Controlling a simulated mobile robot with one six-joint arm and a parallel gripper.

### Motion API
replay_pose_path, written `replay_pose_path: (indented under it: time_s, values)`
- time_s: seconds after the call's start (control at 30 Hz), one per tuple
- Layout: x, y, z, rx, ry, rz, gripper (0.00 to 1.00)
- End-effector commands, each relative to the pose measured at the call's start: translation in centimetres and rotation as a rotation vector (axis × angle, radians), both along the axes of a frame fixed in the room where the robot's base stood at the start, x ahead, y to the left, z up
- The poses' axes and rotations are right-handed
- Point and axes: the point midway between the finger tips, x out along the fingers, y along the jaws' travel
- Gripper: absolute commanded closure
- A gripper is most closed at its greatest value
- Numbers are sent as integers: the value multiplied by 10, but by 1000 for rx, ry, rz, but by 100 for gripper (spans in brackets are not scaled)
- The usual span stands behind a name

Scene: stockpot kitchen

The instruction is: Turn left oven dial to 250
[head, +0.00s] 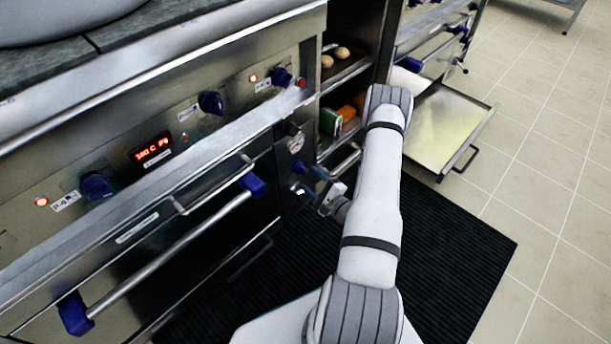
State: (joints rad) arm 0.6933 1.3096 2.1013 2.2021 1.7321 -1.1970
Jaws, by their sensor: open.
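The oven front panel (128,180) carries blue dials. The leftmost blue dial (96,185) sits left of a red lit display (153,147), which appears to read 180 C with further characters I cannot read surely. Another blue dial (210,102) is right of the display, and a third (282,77) is near the panel's right end. My gripper (318,186) is small in view, low beside the oven's right end. It is open and apart from the blue panel dials. The fingertips are partly hard to make out against the dark background.
Oven handles with blue ends (172,252) stick out below the panel. An open drawer (448,130) juts out at the right. Shelves hold eggs (342,52) and a green carton (330,121). A black mat (440,250) covers the floor; the tiles at right are clear.

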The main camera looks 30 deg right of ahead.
Motion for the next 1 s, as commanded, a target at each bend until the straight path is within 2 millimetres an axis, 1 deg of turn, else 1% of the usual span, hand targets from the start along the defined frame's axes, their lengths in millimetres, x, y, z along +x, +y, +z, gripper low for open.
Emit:
replay_pose_path:
  time_s: [0.03,0.1,0.2,0.3,0.4,0.63,1.0]
  values:
    - [9,3,-2,-2,-1,3,42]
    - [19,5,-2,-2,-2,2,42]
    - [31,7,-1,-2,-2,0,42]
    - [39,8,-1,1,-1,-1,42]
    - [42,8,0,1,1,-2,42]
    - [42,8,0,2,0,-4,42]
    - [42,8,0,2,0,-4,73]
